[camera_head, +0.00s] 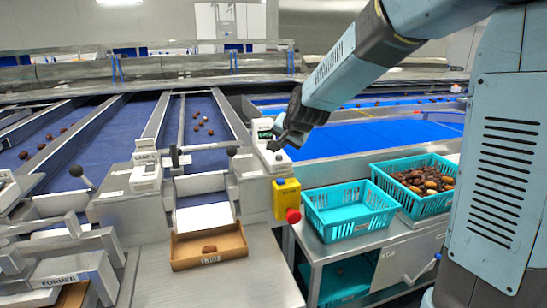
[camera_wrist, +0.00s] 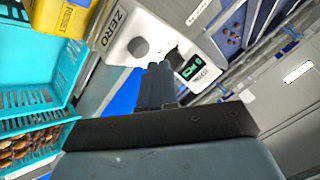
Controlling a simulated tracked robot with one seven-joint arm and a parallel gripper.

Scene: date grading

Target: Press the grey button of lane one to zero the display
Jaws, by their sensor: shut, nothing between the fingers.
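A white control box (camera_wrist: 122,30) marked ZERO carries a round grey button (camera_wrist: 138,47) and a small display (camera_wrist: 190,67) with green characters too small to read. In the head view the same box (camera_head: 264,126) stands at the right side of the lane, partly hidden by my gripper. My gripper (camera_wrist: 159,67) is shut and empty. In the wrist view its fingertips appear just below and right of the button; whether they touch the box I cannot tell. In the head view my gripper (camera_head: 275,146) is over the box, beside the button (camera_head: 280,156).
A yellow box (camera_head: 286,199) with a red knob (camera_head: 293,216) is just below. A teal crate (camera_head: 349,214) looks empty; another (camera_head: 421,207) holds dates. A cardboard tray (camera_head: 176,262) holds one date. A second white unit (camera_head: 146,172) stands left. Black-knobbed levers stand near the lanes.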

